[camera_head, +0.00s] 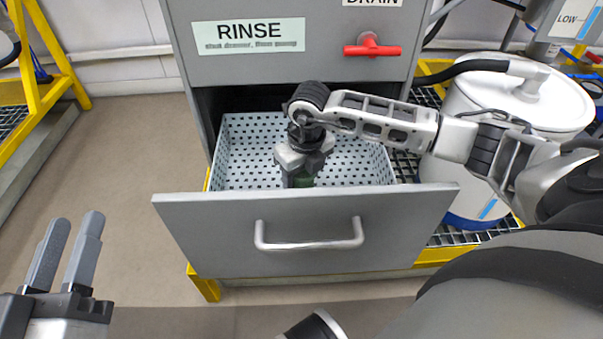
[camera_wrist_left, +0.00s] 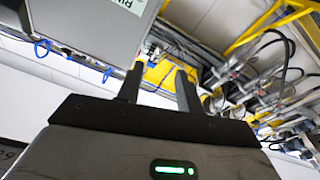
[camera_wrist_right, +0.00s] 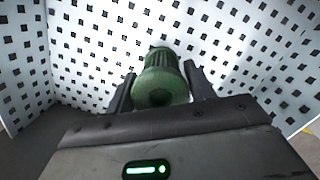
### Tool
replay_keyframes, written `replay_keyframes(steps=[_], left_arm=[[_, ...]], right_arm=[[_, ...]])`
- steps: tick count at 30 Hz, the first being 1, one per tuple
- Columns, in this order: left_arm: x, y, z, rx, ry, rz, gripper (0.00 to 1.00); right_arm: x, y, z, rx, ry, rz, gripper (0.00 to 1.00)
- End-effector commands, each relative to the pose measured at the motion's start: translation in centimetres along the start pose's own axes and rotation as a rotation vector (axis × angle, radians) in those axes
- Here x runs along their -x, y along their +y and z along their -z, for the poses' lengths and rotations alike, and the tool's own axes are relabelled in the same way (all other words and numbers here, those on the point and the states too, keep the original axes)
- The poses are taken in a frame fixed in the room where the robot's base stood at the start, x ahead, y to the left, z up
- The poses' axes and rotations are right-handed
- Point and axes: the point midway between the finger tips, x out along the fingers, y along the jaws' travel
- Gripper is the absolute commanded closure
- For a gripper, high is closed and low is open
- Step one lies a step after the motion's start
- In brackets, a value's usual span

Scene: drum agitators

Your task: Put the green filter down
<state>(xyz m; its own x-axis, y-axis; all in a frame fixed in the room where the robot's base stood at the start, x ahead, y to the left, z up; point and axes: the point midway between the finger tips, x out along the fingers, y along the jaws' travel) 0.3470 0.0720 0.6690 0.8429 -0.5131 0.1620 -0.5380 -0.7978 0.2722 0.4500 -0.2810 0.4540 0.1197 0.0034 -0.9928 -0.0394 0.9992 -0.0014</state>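The green filter (camera_wrist_right: 163,80) is a ribbed cylinder with a rounded near end. My right gripper (camera_wrist_right: 160,78) has one finger on each side of it, seemingly closed against its sides. In the head view, my right gripper (camera_head: 303,170) points down inside the open drawer, and only a bit of the green filter (camera_head: 304,182) shows below it. The drawer holds a white perforated basket (camera_head: 240,150). I cannot tell whether the filter touches the basket floor. My left gripper (camera_head: 66,255) is empty, its fingers apart, at the lower left; it also shows in the left wrist view (camera_wrist_left: 159,75).
The drawer front (camera_head: 200,230) with its handle (camera_head: 310,245) stands nearest me. Above are the RINSE cabinet face (camera_head: 330,65) and a red valve handle (camera_head: 371,48). A white drum (camera_head: 520,110) stands right of the drawer. The floor at the left is clear.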

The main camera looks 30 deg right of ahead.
Motion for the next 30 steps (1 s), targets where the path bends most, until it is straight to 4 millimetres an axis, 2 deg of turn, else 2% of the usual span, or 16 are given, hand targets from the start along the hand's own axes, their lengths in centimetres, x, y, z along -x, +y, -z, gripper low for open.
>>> replay_keyframes(steps=[9, 13, 17, 21, 27, 30], left_arm=[[0.0, 0.0, 0.0, 0.001, -0.002, 0.0, 0.64], [-0.1, 0.2, 0.1, 0.018, -0.018, -0.002, 0.64], [1.0, 0.4, -2.0, 0.147, -0.139, 0.038, 0.64], [2.0, 0.9, -3.5, 0.251, -0.251, 0.066, 0.64], [2.1, 0.4, -3.9, 0.168, -0.291, 0.092, 0.64], [2.2, 0.2, -4.1, 0.145, -0.307, 0.101, 0.64]], right_arm=[[0.0, 0.0, 0.0, 0.0, 0.0, 0.0, 0.29], [0.8, 0.0, -0.1, 0.0, -0.001, 0.0, 0.29], [3.1, -0.1, -0.2, 0.0, -0.003, 0.002, 0.29], [6.3, -0.1, -0.2, 0.001, -0.003, 0.002, 0.29], [10.2, 0.0, -0.1, 0.001, -0.003, 0.0, 0.29], [11.4, -0.1, -0.1, 0.0, -0.002, 0.001, 0.29]])
